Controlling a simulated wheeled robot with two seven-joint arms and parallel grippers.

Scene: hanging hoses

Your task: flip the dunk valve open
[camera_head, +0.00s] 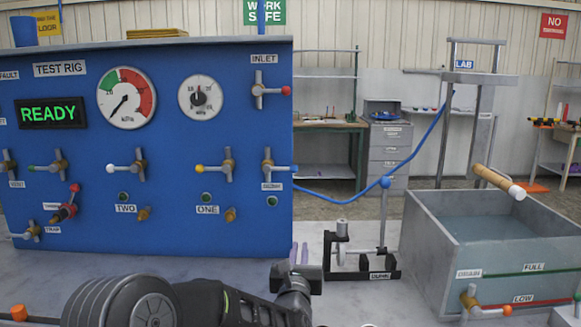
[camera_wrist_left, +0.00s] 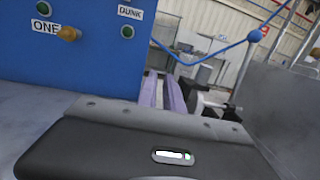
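The dunk valve (camera_head: 280,168) is at the lower right of the blue test rig panel, above a small label that is hard to read in the head view. Its pale lever lies level, pointing right to a blue tip. In the left wrist view, the DUNK label (camera_wrist_left: 130,12) and a green lamp show at the top; the valve itself is out of that view. My left gripper (camera_head: 298,253) is low in front of the panel's right edge, below the valve and apart from it. Its two purple fingers (camera_wrist_left: 160,93) have a narrow gap and hold nothing. My right gripper is not in view.
A black-based fixture (camera_head: 362,268) stands right of my gripper. A grey water tank (camera_head: 425,245) is farther right.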

